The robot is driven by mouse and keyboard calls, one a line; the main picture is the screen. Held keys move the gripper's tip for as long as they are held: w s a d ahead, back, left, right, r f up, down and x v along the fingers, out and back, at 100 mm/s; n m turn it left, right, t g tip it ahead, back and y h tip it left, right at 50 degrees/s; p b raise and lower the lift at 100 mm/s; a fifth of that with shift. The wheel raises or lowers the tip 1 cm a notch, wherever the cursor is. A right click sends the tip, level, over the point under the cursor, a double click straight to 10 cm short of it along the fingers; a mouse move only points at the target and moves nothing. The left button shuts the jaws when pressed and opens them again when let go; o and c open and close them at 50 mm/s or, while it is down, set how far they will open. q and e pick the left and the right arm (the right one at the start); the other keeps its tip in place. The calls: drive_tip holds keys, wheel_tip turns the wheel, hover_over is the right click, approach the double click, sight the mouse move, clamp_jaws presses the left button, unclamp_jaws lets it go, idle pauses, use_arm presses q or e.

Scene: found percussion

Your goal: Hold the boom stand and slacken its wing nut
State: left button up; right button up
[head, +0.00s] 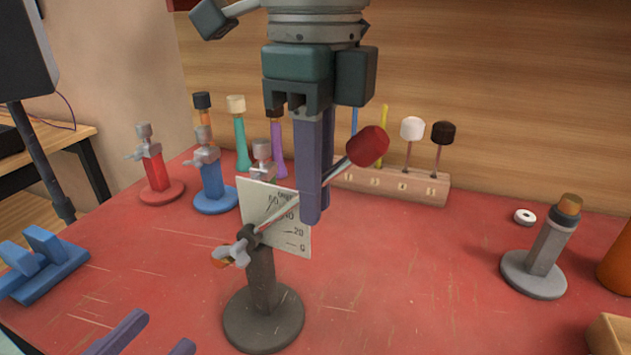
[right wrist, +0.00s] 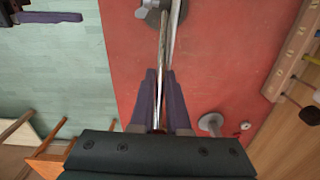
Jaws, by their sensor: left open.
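The boom stand (head: 263,318) has a round dark grey base and a short post, upright on the red table. Its wing nut (head: 232,254), grey with an orange mark, is on the post's left side near the top. A cream dial plate (head: 285,225) with numbers stands behind the post. The thin boom rod (head: 280,212) slopes up right to a red head (head: 368,146). My right gripper (head: 312,205) reaches down from above and is shut on the rod; its fingers flank it in the right wrist view (right wrist: 161,75). My left gripper (head: 163,332) is open and empty, lower left of the stand.
Small red (head: 153,175) and blue (head: 213,185) stands are at the back left. A wooden rack (head: 395,183) with mallets stands behind. A grey stand (head: 540,260) and white ring (head: 524,216) are at right. A blue holder (head: 45,265) is at left. Table right of the boom stand is clear.

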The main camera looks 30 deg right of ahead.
sight(226, 263)
idle(2.2)
use_arm(q)
drive_tip(key=shift+o, duration=0.6)
drive_tip(key=shift+s+a, duration=0.1)
drive_tip(key=o, duration=0.3)
drive_tip(key=shift+s+a+n, duration=0.6)
drive_tip(key=shift+s+a, duration=0.05)
drive_tip(key=shift+a, duration=0.15)
drive_tip(key=shift+o, duration=0.5)
drive_tip(key=x, duration=1.2)
drive_tip(key=shift+c, duration=0.2)
clamp_jaws()
